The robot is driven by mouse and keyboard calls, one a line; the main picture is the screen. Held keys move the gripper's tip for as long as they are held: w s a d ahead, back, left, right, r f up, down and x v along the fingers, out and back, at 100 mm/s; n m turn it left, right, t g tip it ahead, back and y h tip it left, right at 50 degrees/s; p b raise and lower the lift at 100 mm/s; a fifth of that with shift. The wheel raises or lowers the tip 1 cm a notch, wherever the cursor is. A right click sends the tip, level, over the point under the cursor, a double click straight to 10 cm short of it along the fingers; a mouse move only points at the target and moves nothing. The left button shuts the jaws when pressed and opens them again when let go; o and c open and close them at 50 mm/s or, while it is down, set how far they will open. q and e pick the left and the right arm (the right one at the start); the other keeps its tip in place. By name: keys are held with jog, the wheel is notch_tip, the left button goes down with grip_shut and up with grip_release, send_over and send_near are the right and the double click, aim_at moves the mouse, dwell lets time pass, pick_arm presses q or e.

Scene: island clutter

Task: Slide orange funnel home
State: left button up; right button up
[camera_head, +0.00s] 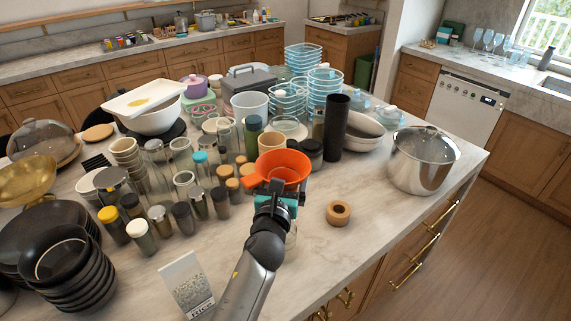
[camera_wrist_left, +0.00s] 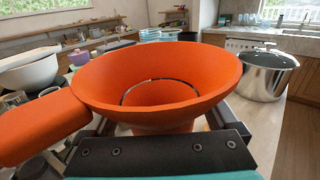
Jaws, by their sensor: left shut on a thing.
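The orange funnel (camera_head: 284,166) is upright, its wide mouth facing up, above the front part of the island. Its tab handle points left; the funnel (camera_wrist_left: 160,80) fills the middle of the left wrist view. My left gripper (camera_head: 276,194) is shut on the funnel from the near side, below the rim. A dark thin ring shows inside the cone in the wrist view. The spout's lower end is hidden by my gripper and arm. A clear glass piece (camera_head: 291,238) shows partly behind my arm, below the funnel. My right gripper is out of view.
A wooden ring (camera_head: 339,213) lies on the counter to the right, with bare countertop (camera_head: 380,222) around it. A steel pot (camera_head: 423,163) stands further right. Several jars crowd the left, a black cylinder (camera_head: 335,128) stands behind, and black bowls (camera_head: 66,265) are stacked front left.

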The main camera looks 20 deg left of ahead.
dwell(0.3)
pick_arm(q)
notch_tip(320, 180, down, 6)
jog(key=b, duration=0.5)
jog(key=shift+f+b, duration=2.15)
jog(key=shift+f, duration=0.15)
dwell(1.6)
jog(key=o, duration=1)
jog(key=shift+s, duration=0.2)
jog(key=shift+s+d+b, duration=0.25)
jog(key=shift+s, duration=2.25)
jog(key=shift+s+d+b, duration=0.2)
jog(key=shift+s+d, duration=0.1)
jog(key=shift+s, duration=2.15)
jog(key=shift+s+d+b, duration=0.25)
jog(key=shift+s, duration=2.25)
